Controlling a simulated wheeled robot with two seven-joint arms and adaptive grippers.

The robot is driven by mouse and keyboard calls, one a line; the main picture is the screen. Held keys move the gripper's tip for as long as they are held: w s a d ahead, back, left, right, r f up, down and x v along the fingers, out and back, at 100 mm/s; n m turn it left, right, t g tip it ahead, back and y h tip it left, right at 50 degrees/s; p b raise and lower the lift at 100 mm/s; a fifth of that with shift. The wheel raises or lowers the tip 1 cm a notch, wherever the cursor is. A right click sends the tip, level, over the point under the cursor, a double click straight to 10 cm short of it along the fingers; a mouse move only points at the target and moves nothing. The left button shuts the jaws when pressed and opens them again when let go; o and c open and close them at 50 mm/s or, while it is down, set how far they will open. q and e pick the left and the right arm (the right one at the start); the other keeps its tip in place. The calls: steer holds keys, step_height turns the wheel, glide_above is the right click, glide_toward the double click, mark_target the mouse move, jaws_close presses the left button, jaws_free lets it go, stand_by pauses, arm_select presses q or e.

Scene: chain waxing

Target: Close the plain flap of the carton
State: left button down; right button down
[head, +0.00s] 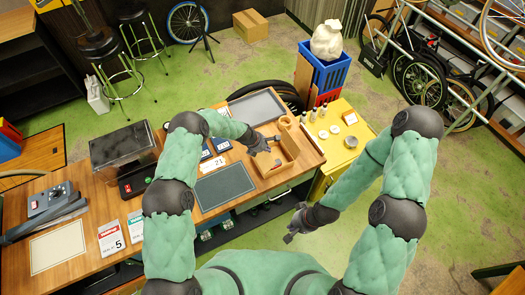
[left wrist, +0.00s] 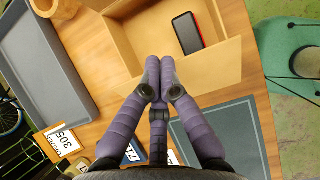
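The cardboard carton (head: 286,153) stands open on the wooden workbench. In the left wrist view the carton (left wrist: 140,30) shows its inside, with a black phone-like item with a red edge (left wrist: 187,33) in it. A tan flap (left wrist: 215,65) spreads out on the near right side; I cannot tell which flap is the plain one. My left gripper (head: 267,145) is at the carton's left edge in the head view. In the left wrist view its fingertips (left wrist: 160,66) are together beside the flap, with nothing visible between them. My right gripper (head: 291,237) hangs in front of the bench, away from the carton; its fingers are too small to judge.
A grey tray (head: 256,107) lies behind the carton and a dark mat (head: 225,186) in front-left. A yellow cabinet (head: 335,150) with small bottles stands to the right. Cards lie left of the carton.

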arm_select(q)
steer(key=shift+w+d+f+b, duration=0.3)
steer(key=shift+d+f+b, duration=0.1)
steer(key=shift+d+f, duration=0.2)
steer(key=shift+w+d+f+b, duration=0.3)
steer(key=shift+d+f+b, duration=0.15)
steer(key=shift+f, duration=0.2)
steer(key=shift+w+d+f+g+y+b, duration=0.2)
steer(key=shift+d+f+g+y+b, duration=0.15)
steer(key=shift+f+y, duration=0.3)
steer(key=shift+d+f, duration=0.1)
steer(key=shift+w+d+f+b, duration=0.15)
steer(key=shift+f+b, duration=0.15)
steer(key=shift+f, duration=0.05)
steer(key=shift+r, duration=0.1)
